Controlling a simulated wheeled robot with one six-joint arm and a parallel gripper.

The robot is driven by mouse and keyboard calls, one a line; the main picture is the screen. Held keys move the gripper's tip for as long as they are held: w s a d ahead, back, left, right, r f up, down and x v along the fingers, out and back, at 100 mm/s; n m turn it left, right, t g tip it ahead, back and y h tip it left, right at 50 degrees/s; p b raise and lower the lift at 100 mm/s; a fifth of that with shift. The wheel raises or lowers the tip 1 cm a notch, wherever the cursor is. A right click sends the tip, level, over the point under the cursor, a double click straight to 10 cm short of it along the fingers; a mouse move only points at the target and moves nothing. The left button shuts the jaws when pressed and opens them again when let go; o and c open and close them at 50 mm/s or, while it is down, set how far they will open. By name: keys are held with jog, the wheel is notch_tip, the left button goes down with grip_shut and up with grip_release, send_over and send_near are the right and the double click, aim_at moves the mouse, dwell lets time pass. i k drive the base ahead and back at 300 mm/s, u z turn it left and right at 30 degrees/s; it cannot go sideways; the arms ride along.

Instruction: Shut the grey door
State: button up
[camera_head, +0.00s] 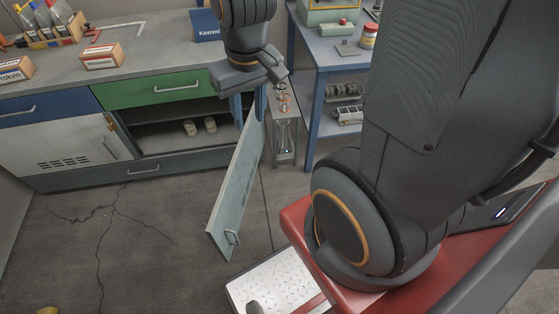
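The grey door (238,185) stands wide open, swung out from the right end of the low cabinet into the room. Its hinge side is at the cabinet's right end, partly hidden behind my gripper. A small metal handle (232,237) sits near its free end, low in the picture. My gripper (252,82) is above the hinge end of the door, over the bench's right front corner, well away from the handle. Nothing shows held in it.
A blue-framed shelf (310,95) and a narrow stand (284,140) are on the right. Floor left of the door is clear.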

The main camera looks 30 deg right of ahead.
aim_at(222, 228)
jog(key=z, duration=0.15)
jog(key=k, duration=0.9)
jog(key=z, duration=0.25)
jog(key=i, duration=0.3)
jog(key=z, duration=0.15)
